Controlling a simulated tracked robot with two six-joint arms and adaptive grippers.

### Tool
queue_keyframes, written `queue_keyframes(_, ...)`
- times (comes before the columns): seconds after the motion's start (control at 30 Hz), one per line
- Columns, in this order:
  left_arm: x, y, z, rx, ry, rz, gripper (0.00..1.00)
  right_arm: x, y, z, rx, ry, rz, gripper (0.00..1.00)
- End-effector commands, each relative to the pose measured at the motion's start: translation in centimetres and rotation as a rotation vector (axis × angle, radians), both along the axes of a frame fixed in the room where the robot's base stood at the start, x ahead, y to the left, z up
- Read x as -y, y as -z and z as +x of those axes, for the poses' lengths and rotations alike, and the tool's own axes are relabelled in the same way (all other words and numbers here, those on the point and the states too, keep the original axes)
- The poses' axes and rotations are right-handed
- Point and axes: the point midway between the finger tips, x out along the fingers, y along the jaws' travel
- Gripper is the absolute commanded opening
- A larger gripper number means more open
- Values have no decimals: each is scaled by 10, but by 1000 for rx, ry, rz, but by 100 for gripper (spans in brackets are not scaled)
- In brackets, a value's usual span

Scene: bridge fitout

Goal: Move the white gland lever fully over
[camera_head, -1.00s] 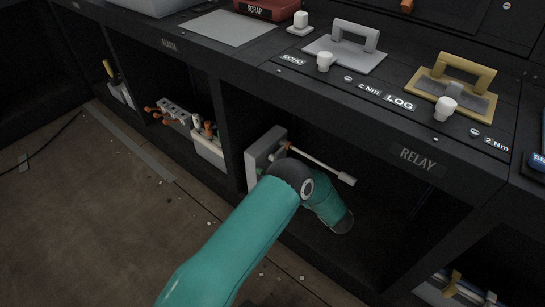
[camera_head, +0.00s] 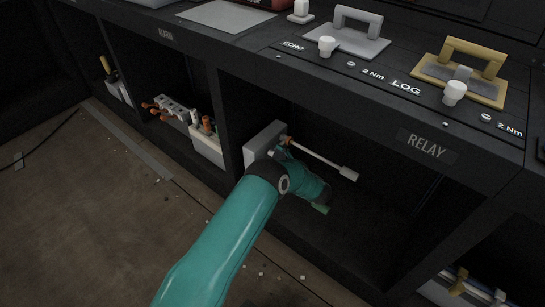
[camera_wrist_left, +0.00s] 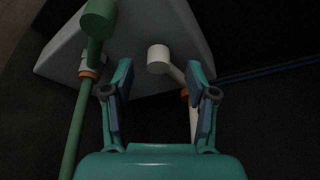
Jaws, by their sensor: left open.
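The white gland lever (camera_head: 322,160) sticks out from an orange collar at a pale grey block (camera_head: 262,141) inside the RELAY bay, slanting right and down to a thicker white end. In the left wrist view the white lever (camera_wrist_left: 159,58) shows its round end near the block, and its rod runs down to the right behind or beside the right finger. My left gripper (camera_wrist_left: 160,92) is open, with the lever's rod partly between its fingers; contact cannot be told. In the head view my arm hides most of the gripper. My right gripper is not in view.
A green lever (camera_wrist_left: 76,125) stands left of the left finger in the wrist view. The RELAY panel edge (camera_head: 427,147) overhangs the bay. A bay to the left holds a white bin (camera_head: 207,147) and orange-tipped parts.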

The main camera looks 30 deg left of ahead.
Motion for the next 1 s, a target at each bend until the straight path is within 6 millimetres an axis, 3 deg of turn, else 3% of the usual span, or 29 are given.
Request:
queue_keyframes(0.2, -20, 5, 8, 1, -1, 1, 58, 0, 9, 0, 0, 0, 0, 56)
queue_keyframes(0.53, -23, 5, 9, 0, -1, 1, 58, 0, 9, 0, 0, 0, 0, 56)
queue_keyframes(0.9, -23, 5, 9, -1, -1, 1, 0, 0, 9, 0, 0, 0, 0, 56)
queue_keyframes(1.0, -23, 5, 9, -1, 0, 0, 0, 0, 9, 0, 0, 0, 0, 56)
